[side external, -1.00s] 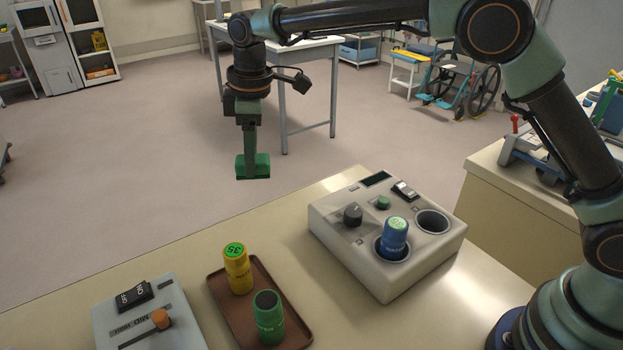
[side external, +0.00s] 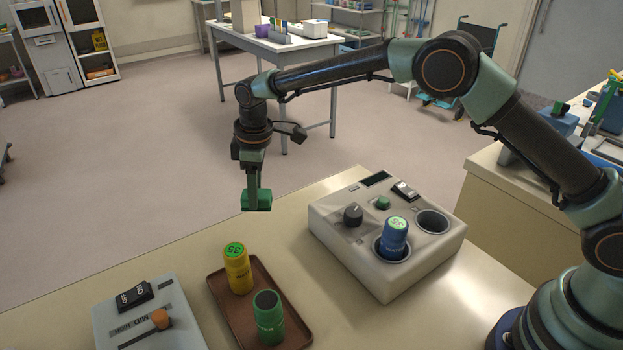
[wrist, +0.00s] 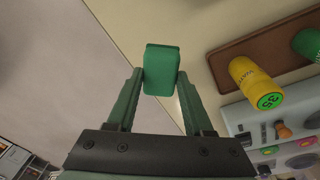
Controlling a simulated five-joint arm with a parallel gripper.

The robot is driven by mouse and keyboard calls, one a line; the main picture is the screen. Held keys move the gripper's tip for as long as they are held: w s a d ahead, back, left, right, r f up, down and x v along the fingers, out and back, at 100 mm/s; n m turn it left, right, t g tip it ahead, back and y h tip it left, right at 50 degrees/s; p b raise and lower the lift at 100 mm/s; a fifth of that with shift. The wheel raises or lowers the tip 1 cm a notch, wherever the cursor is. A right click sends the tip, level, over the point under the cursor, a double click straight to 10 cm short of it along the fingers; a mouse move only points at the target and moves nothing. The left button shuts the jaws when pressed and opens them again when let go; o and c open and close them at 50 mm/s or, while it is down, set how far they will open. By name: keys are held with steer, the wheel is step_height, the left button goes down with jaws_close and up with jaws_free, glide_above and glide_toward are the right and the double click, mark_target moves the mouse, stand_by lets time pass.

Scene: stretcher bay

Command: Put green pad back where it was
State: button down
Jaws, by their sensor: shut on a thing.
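The green pad (side external: 256,200) is a small block held between the fingertips of my gripper (side external: 252,188). My gripper is shut on it and hangs pointing down, with the pad in the air near the table's far edge. In the wrist view the pad (wrist: 161,70) sits between the two fingers of my gripper (wrist: 160,84), with the floor and the table edge behind it. The pad looks apart from the table and from everything on it. Its underside is hidden in both views.
A brown tray (side external: 228,309) holds a yellow bottle (side external: 237,270) and a green bottle (side external: 269,318). A beige device (side external: 335,239) with a blue bottle (side external: 393,240) in one well stands to the right; its other well (side external: 433,222) is empty. A grey switch box (side external: 150,322) stands left.

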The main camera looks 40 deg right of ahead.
steer(key=shift+f, duration=3.7)
steer(key=shift+f, duration=0.1)
steer(key=shift+c, duration=1.4)
jaws_free()
